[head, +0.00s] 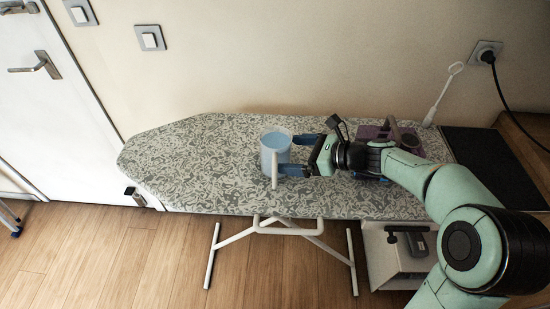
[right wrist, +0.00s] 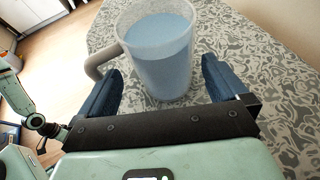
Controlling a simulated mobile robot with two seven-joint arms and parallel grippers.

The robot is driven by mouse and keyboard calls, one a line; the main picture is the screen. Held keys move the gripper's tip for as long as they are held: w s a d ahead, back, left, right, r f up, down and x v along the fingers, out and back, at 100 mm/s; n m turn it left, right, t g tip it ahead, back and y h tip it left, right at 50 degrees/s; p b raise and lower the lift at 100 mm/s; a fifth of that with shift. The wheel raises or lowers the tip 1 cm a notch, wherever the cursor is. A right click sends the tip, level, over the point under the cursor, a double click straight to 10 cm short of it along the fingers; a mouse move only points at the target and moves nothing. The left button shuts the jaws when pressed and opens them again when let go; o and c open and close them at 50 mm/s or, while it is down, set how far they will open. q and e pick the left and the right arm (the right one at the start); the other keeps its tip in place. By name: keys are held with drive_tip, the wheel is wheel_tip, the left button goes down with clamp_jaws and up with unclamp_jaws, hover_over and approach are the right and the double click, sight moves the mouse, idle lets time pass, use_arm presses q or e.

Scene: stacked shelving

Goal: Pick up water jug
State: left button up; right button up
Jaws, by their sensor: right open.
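The water jug (head: 276,150) is a translucent light-blue container with a pale handle, standing upright on the ironing board (head: 190,150). My right gripper (head: 293,154) is open, coming from the right, with its blue fingers close to the jug's right side. In the right wrist view the jug (right wrist: 158,55) stands just ahead, roughly between the two open blue fingers (right wrist: 165,88), with its handle to the left. I cannot tell whether the fingers touch it. My left gripper is not in the head view; a green arm part of mine shows at the wrist view's left edge.
A purple object (head: 370,132) sits on the board behind my right wrist. A dark panel (head: 490,160) lies at the board's right end. A white wand-like item (head: 442,95) leans by the wall near a plugged socket (head: 486,52). The board's left half is clear.

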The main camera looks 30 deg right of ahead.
sight(277, 143)
drive_tip(key=x, duration=0.6)
drive_tip(key=shift+d, duration=0.2)
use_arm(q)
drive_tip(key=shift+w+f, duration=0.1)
use_arm(e)
drive_tip(key=c, duration=1.3)
drive_tip(key=shift+r, duration=0.15)
drive_tip(key=shift+r+p, duration=0.35)
drive_tip(key=shift+r, duration=1.25)
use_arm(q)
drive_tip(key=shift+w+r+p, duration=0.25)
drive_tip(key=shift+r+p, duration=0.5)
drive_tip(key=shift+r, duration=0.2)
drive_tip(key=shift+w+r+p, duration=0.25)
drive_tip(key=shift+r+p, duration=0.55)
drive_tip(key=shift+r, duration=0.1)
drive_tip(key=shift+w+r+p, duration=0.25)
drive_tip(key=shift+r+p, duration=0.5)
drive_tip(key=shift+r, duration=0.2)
use_arm(e)
drive_tip(key=shift+r, duration=8.2)
drive_tip(key=shift+r, duration=0.1)
